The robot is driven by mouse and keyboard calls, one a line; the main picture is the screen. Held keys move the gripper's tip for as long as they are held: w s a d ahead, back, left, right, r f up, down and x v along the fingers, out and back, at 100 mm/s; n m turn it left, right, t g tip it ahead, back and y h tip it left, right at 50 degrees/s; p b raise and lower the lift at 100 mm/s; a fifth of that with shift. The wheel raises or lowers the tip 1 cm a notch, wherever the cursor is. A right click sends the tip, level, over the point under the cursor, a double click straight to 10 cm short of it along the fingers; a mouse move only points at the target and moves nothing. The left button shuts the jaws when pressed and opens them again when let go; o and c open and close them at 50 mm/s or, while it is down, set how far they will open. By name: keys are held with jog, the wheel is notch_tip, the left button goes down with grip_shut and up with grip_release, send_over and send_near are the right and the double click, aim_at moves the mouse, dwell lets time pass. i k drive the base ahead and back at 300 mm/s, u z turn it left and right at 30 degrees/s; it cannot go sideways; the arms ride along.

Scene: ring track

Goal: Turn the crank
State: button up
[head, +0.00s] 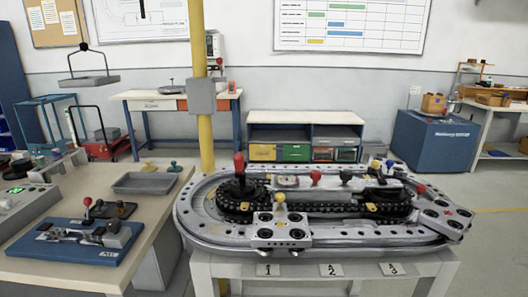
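A grey oval ring track (330,239) stands on a light table. On the left sprocket inside it, a black post with a red handle (239,163) stands upright; it looks like the crank. A dark chain (325,209) runs from there to the right sprocket (385,198), where smaller blue and white knobs show. A carriage with a yellow knob (280,199) sits on the front left of the track. Another carriage with a red knob (422,190) sits at the right end. My gripper does not show in the head view.
A yellow pole (199,120) with a grey box rises just behind the track's left end. A workbench (158,220) at the left holds a grey tray (146,183) and a blue board with a small fixture (78,243). Floor is open at the right.

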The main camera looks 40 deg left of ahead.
aim_at(242, 190)
jog(key=i, duration=0.15)
jog(key=u, duration=0.8)
